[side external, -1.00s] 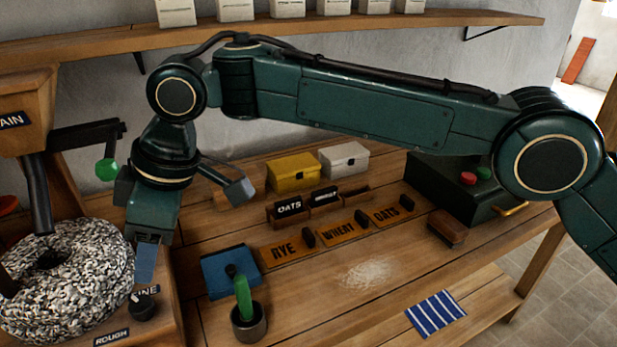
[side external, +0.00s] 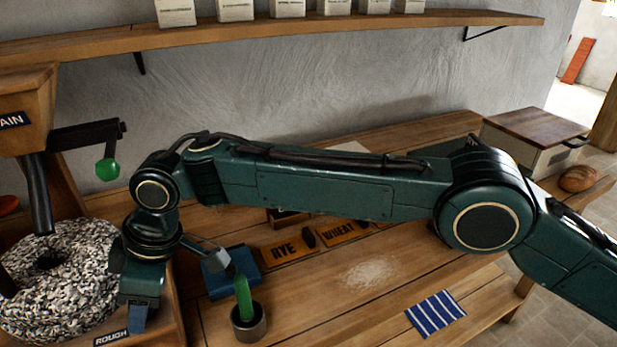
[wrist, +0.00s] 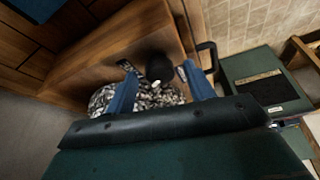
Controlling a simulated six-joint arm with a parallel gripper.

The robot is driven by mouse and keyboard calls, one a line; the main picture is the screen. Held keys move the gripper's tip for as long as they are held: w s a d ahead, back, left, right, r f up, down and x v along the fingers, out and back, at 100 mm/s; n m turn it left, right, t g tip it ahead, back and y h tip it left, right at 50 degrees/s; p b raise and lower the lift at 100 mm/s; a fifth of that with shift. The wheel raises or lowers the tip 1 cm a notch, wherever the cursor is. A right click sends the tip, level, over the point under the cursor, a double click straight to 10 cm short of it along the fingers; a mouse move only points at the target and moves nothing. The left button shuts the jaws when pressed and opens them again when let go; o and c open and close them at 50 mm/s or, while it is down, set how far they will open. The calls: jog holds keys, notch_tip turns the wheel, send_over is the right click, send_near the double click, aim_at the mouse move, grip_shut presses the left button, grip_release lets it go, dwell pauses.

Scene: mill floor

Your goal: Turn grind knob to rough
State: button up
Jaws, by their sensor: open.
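The grind knob (wrist: 160,67) is a dark round knob on the wooden mill base. It shows between my fingertips in the wrist view, and my gripper hides it in the side view. I cannot tell which way it points. The ROUGH label (side external: 111,339) is on the base front, just left of and below my gripper. The FINE label is hidden in the side view. My gripper (side external: 138,318) points down at the base; its blue fingers (wrist: 159,70) are open, one on each side of the knob. I cannot tell whether they touch it.
The speckled millstone (side external: 75,300) is close left of my gripper, with the green-handled crank (side external: 107,168) above. A cup with a green-handled tool (side external: 248,328) stands to the right, near a blue pad (side external: 215,287). A striped cloth (side external: 436,313) lies farther right.

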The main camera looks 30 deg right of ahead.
jog(key=c, duration=1)
jog(key=shift+o, duration=0.2)
jog(key=shift+n+g, duration=0.3)
jog(key=shift+n, duration=0.5)
jog(key=o, duration=1)
jog(key=shift+c, duration=0.2)
jog(key=shift+r, duration=0.1)
jog(key=v, duration=0.7)
